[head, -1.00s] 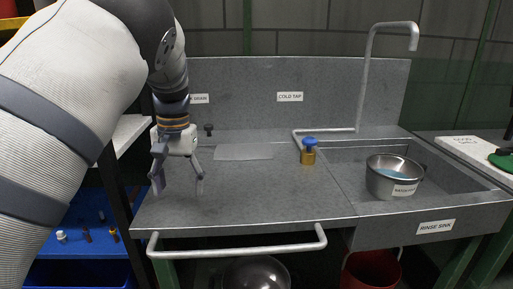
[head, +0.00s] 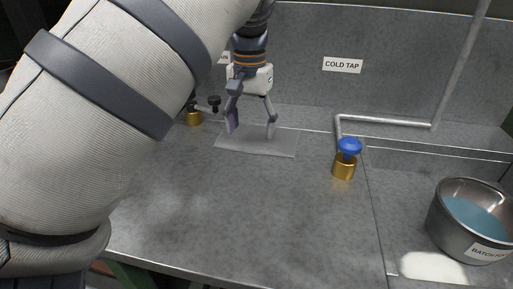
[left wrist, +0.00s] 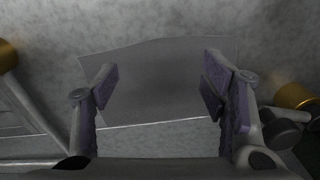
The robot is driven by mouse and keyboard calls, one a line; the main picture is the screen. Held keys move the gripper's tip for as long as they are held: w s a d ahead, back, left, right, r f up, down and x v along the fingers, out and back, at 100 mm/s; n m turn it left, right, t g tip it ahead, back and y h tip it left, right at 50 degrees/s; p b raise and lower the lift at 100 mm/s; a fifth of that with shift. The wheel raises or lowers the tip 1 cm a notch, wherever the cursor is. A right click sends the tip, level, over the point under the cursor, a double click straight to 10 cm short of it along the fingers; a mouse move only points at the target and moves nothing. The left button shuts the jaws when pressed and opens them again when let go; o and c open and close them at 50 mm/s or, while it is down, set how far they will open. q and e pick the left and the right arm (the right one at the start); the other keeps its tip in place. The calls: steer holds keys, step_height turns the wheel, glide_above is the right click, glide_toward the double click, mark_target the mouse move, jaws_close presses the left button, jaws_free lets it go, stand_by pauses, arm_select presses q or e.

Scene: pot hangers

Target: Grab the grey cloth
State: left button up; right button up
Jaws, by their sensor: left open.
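The grey cloth (head: 258,146) lies flat on the metal counter near the back wall in the head view. It also shows in the left wrist view (left wrist: 160,75), spread between and beyond the fingers. My left gripper (head: 252,134) is open and points down over the cloth, its fingertips near the cloth's surface; I cannot tell whether they touch. In the left wrist view the open left gripper (left wrist: 160,85) has its two fingers over the cloth's left and right parts, with nothing held. My right gripper is not in view.
A brass tap with a blue knob (head: 345,160) stands right of the cloth. A brass valve with a dark knob (head: 196,115) is to its left. A metal pot (head: 470,222) with blue liquid sits in the sink at right. The front counter is clear.

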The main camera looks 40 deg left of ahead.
mark_target(251, 149)
arm_select(q)
step_height(251, 149, down, 3)
steer(key=shift+r, duration=0.2)
steer(key=shift+w+f, duration=0.1)
steer(key=shift+f, duration=0.6)
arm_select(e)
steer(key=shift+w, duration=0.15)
arm_select(q)
steer(key=shift+f, duration=0.2)
steer(key=shift+d+f, duration=0.1)
steer(key=shift+f, duration=0.15)
jaws_close()
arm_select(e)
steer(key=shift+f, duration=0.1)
arm_select(q)
step_height(251, 149, up, 12)
steer(key=p, duration=0.2)
steer(key=shift+r, duration=0.2)
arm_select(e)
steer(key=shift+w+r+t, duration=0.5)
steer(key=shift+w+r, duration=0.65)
arm_select(q)
steer(key=shift+r, duration=0.15)
